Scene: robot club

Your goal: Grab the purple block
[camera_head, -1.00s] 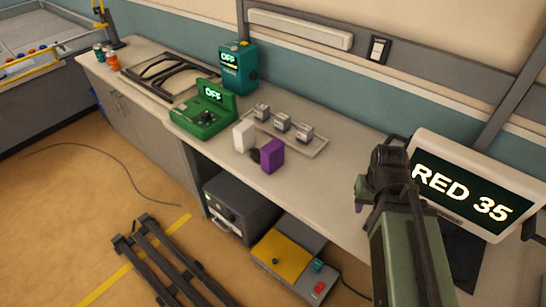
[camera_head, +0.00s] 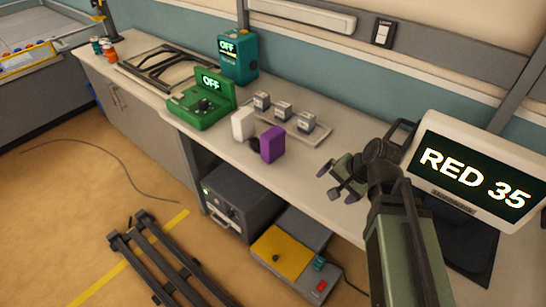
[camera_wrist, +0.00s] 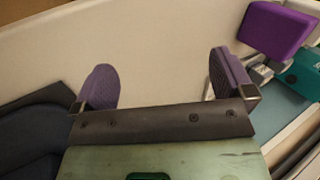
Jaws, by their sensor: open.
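The purple block (camera_head: 272,144) stands upright near the front edge of the workbench, next to a white block (camera_head: 243,124). In the wrist view the purple block (camera_wrist: 275,31) shows at the upper right, beyond the right finger. My gripper (camera_head: 335,184) is over the bench, to the right of the purple block and apart from it. In the wrist view my gripper (camera_wrist: 165,82) has its two purple-padded fingers wide apart with nothing between them.
A tray (camera_head: 318,136) with several small metal pieces lies behind the blocks. A green device (camera_head: 200,107) reading OFF and a teal device (camera_head: 238,60) stand further left. A monitor (camera_head: 475,175) reading RED 35 is close to my arm's right. Bench between gripper and block is clear.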

